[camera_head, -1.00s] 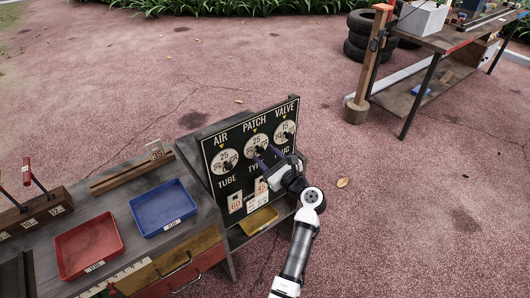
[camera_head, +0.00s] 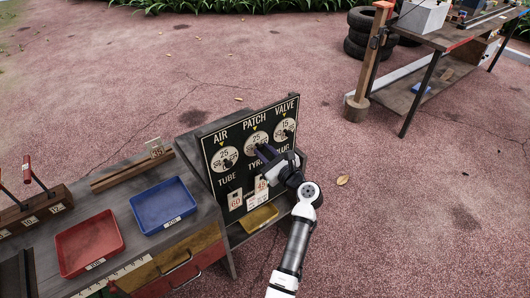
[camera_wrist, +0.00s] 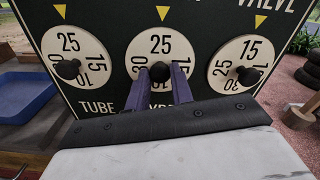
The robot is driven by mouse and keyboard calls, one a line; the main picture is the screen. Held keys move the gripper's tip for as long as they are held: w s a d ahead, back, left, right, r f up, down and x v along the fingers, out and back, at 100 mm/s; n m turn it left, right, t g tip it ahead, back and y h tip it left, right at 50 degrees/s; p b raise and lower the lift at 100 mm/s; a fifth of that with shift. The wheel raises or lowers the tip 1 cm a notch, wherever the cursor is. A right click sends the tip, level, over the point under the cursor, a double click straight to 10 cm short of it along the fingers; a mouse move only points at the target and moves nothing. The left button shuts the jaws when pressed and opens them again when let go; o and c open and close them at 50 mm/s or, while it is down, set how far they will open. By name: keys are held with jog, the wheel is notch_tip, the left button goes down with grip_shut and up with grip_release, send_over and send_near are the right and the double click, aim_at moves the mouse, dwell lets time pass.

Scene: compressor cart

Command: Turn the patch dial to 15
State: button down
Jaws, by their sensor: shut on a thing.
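The patch dial (camera_head: 254,139) is the middle of three white dials on a black board (camera_head: 214,190). In the wrist view my gripper (camera_wrist: 160,80) is shut on the dial's black knob (camera_wrist: 160,70), a finger on each side. The fingers hide the lower part of the dial.
The air dial (camera_wrist: 75,57) at the left shows 25 on top. The valve dial (camera_wrist: 240,63) at the right shows 15 on top. Blue (camera_head: 163,207) and red (camera_head: 88,245) trays lie on the bench left of the board. Open ground lies to the right.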

jog(key=shift+n, duration=0.3)
jog(key=n+b, duration=0.2)
jog(key=n, duration=0.1)
jog(key=shift+f, duration=0.15)
jog(key=n+b, duration=0.4)
jog(key=n, duration=0.1)
jog(key=shift+f+n, duration=0.1)
jog(key=shift+n, duration=0.2)
jog(key=n+b, duration=0.4)
jog(key=n, duration=0.1)
jog(key=shift+n+b, duration=1.4)
jog(key=shift+n, duration=0.2)
jog(key=shift+r, duration=0.2)
